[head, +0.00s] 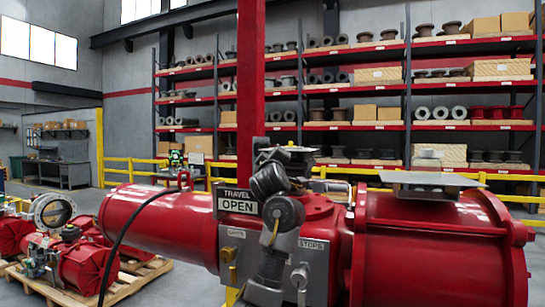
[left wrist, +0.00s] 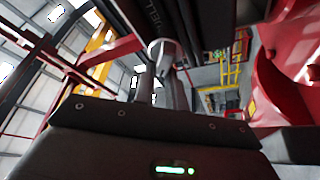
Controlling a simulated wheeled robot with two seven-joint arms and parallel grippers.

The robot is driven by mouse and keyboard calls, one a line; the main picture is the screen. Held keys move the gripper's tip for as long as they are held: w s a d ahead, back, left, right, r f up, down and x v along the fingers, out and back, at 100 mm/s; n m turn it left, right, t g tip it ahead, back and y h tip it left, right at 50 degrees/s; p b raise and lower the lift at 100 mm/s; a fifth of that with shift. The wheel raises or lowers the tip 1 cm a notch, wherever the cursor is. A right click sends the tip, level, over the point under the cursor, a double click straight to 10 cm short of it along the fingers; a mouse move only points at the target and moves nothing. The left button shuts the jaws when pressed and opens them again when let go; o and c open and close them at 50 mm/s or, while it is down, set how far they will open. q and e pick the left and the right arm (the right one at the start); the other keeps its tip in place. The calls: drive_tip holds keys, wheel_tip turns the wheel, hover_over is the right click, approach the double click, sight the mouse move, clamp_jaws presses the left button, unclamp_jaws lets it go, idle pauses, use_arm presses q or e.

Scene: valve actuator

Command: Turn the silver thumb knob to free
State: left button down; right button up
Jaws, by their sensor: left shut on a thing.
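The big red valve actuator (head: 160,225) fills the front of the head view, with a sign reading TRAVEL OPEN (head: 238,201). A grey box marked STOPS (head: 313,262) is on its front. In the left wrist view, my left gripper (left wrist: 163,52) reaches away from the camera with its fingers close together. They are shut on a small, pale silver rounded piece (left wrist: 161,46), which looks like the thumb knob. Its marking and turn position cannot be read. Grey jointed links stand before the actuator in the head view; no fingertips can be made out there. My right gripper is not in view.
A flat grey plate (head: 425,179) tops the actuator's right end. A black cable (head: 130,225) curves down at the left. Smaller red valve units (head: 85,265) sit on a pallet (head: 45,290). Yellow rails (head: 130,172) and loaded shelves (head: 345,125) stand behind.

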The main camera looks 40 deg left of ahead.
use_arm(q)
drive_tip(key=shift+w+d+f+n+g, duration=0.15)
drive_tip(key=shift+f+n+g, duration=0.35)
drive_tip(key=shift+n, duration=0.5)
drive_tip(key=shift+p, duration=0.3)
drive_tip(key=c, duration=1.5)
unclamp_jaws()
drive_tip(key=shift+o, duration=0.3)
drive_tip(key=shift+w+d+r, duration=0.1)
drive_tip(key=shift+w+d, duration=0.05)
drive_tip(key=shift+w, duration=0.1)
drive_tip(key=b+v, duration=0.4)
drive_tip(key=v, duration=0.6)
drive_tip(key=shift+s+d, duration=0.2)
drive_tip(key=shift+s, duration=0.15)
